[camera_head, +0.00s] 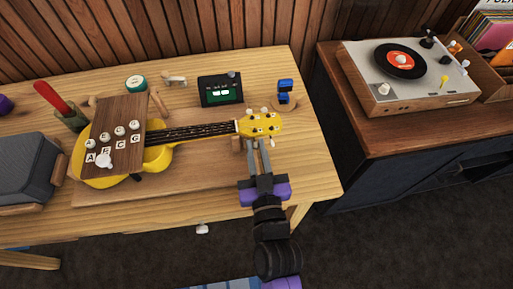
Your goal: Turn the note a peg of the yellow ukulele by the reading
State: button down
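The yellow ukulele (157,158) lies on a wooden board on the table, its neck pointing right. Its yellow headstock (262,125) has small pegs along both edges, including a pale peg (271,142) at the near right. A brown wooden panel (122,115) over the body carries several white knobs with letters A, E, C and G below them. A black tuner (221,90) with a lit green screen stands behind the neck; its reading is too small to make out. My gripper (258,144) is at the headstock's near edge, its two grey fingers slightly apart; contact with a peg is unclear.
A blue item (285,86) on a round wooden base stands behind the headstock. A green holder (74,121) with a red-handled tool and a grey case (22,166) are at the left. A record player (391,77) is on the right cabinet, across a gap.

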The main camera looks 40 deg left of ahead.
jog(key=shift+m, duration=0.3)
jog(key=m, duration=0.3)
jog(key=shift+w+d+m, duration=0.1)
jog(key=shift+m, duration=0.3)
jog(key=shift+f+m+b, duration=0.1)
jog(key=shift+m+b, duration=0.2)
jog(key=shift+m, duration=1.6)
jog(key=c, duration=1.6)
grip_release()
jog(key=shift+c, duration=0.2)
